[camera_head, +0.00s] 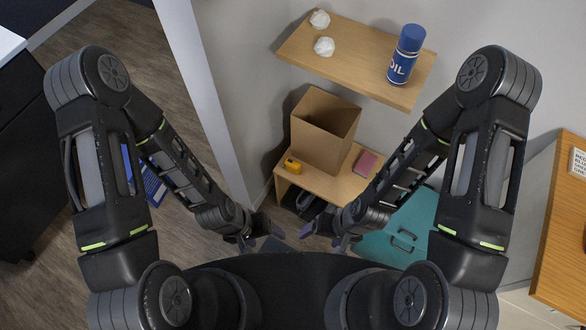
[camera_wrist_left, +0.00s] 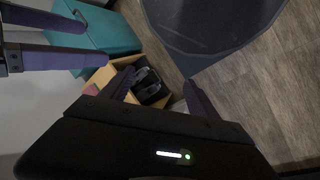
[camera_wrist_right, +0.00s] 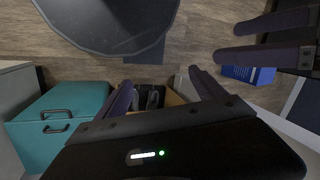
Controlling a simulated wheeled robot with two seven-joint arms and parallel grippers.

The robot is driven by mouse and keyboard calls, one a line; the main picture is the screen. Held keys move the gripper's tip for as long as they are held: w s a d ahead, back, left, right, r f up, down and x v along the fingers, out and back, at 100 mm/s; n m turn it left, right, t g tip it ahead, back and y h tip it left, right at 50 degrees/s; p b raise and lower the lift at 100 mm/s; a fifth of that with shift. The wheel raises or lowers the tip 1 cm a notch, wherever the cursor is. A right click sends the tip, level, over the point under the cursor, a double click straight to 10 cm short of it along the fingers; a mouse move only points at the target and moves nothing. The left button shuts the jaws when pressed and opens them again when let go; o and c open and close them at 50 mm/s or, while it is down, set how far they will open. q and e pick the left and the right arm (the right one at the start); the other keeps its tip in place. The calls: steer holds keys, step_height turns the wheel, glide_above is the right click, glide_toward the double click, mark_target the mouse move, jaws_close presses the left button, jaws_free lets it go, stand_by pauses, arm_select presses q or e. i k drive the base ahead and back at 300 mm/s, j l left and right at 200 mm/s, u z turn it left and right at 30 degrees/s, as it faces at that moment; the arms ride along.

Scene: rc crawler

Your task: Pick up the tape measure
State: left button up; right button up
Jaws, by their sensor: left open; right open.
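The yellow and black tape measure (camera_head: 292,164) sits on the left part of the low wooden shelf unit (camera_head: 335,189), beside a cardboard box. My left gripper (camera_head: 260,238) is open and empty, below and left of the tape measure in the head view. My right gripper (camera_head: 323,235) is open and empty, below and right of it. Neither touches it. In the left wrist view, the open left fingers (camera_wrist_left: 158,86) point toward the shelf unit. The right fingers (camera_wrist_right: 163,88) are also open in the right wrist view. I cannot make out the tape measure in either wrist view.
The open cardboard box (camera_head: 318,125) and a reddish block (camera_head: 366,163) share the shelf unit's top. Above, a wall shelf (camera_head: 350,50) holds a blue oil can (camera_head: 406,55) and two white crumpled lumps. A teal cabinet (camera_head: 405,222) stands at right. Dark shoes (camera_wrist_left: 150,86) lie inside the unit.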

mark_target(294, 166)
steer(key=z, duration=1.65)
steer(key=j, duration=0.75)
steer(key=k, duration=0.05)
